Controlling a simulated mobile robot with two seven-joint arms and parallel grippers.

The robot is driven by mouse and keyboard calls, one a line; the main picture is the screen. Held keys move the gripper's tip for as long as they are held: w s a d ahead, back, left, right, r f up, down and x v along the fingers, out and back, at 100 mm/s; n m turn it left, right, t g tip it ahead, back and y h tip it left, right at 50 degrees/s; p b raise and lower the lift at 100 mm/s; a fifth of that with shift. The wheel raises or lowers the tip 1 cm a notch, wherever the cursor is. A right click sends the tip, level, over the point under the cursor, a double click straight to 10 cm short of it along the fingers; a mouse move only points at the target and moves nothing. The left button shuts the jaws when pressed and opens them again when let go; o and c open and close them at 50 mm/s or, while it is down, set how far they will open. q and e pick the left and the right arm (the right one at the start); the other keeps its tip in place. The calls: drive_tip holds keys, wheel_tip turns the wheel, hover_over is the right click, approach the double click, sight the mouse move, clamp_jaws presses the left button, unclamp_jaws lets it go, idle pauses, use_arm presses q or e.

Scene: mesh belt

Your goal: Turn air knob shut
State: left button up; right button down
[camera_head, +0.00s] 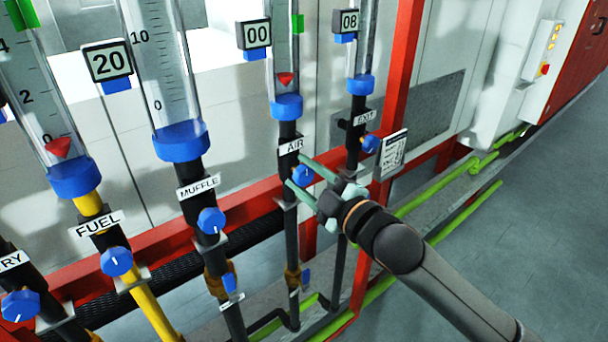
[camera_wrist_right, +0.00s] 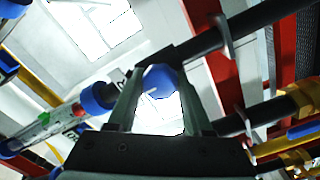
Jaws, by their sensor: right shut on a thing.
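The blue air knob (camera_head: 302,175) sits on the black air pipe just below the AIR label (camera_head: 291,145). My right gripper (camera_head: 297,172) reaches in from the right, with its two pale green fingers on either side of this knob, shut on it. In the right wrist view the blue knob (camera_wrist_right: 160,79) shows between the fingertips. The air flow tube above has a blue collar (camera_head: 286,106) and a red float (camera_head: 285,79) low in the tube. Its display (camera_head: 254,34) reads 00. My left gripper is not in view.
Right of the air pipe is the EXIT pipe with its own blue knob (camera_head: 370,144) and a white tag (camera_head: 392,154). Left are the muffle knob (camera_head: 211,220) and fuel knob (camera_head: 117,261). A red post (camera_head: 398,80) stands close to my right gripper. Open floor (camera_head: 540,210) lies to the right.

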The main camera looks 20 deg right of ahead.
idle(0.3)
drive_tip(key=shift+c, duration=1.6)
unclamp_jaws()
